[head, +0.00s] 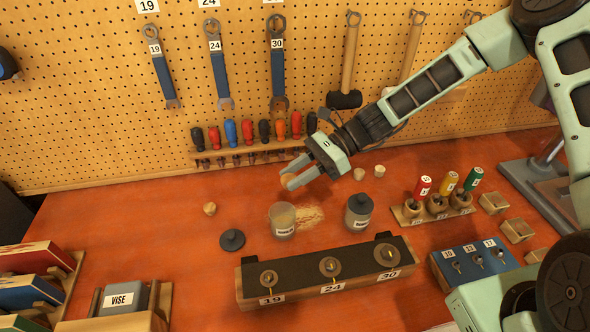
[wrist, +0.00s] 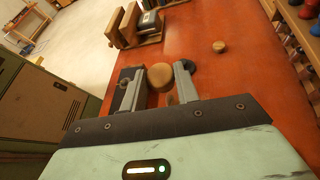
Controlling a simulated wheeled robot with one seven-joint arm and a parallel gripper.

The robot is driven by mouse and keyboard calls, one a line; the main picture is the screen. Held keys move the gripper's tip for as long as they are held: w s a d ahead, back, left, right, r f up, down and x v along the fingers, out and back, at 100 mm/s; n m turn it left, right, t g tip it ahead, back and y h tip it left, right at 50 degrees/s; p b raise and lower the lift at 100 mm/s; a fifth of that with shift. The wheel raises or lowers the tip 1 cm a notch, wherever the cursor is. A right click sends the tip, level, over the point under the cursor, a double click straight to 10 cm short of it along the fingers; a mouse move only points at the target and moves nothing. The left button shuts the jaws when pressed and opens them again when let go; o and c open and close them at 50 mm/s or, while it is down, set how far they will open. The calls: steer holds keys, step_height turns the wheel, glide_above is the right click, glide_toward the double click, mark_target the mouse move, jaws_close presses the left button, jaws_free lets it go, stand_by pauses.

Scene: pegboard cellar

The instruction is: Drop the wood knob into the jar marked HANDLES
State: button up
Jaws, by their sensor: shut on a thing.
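My gripper (head: 292,182) is shut on a round wood knob (wrist: 161,77), which shows between the fingers in the wrist view; in the head view the fingers mostly hide it. The gripper is in the air above and slightly right of an open glass jar (head: 282,218) with pale brown contents. A second jar (head: 358,212), with a dark lid on, stands to its right. Both jars have white labels too small to read for certain. A loose dark lid (head: 232,240) lies left of the open jar.
A loose wood knob (head: 209,208) lies at left and two more pale wooden pieces (head: 359,173) lie behind the lidded jar. A dark-topped block (head: 330,270) marked 19, 24, 30 stands in front. A screwdriver rack (head: 250,150) is behind.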

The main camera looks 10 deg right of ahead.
step_height(320, 180, down, 5)
steer(key=b, duration=0.4)
steer(key=o, duration=1)
steer(key=b+v, duration=0.4)
steer(key=v, duration=1.3)
steer(key=shift+d+r, duration=0.15)
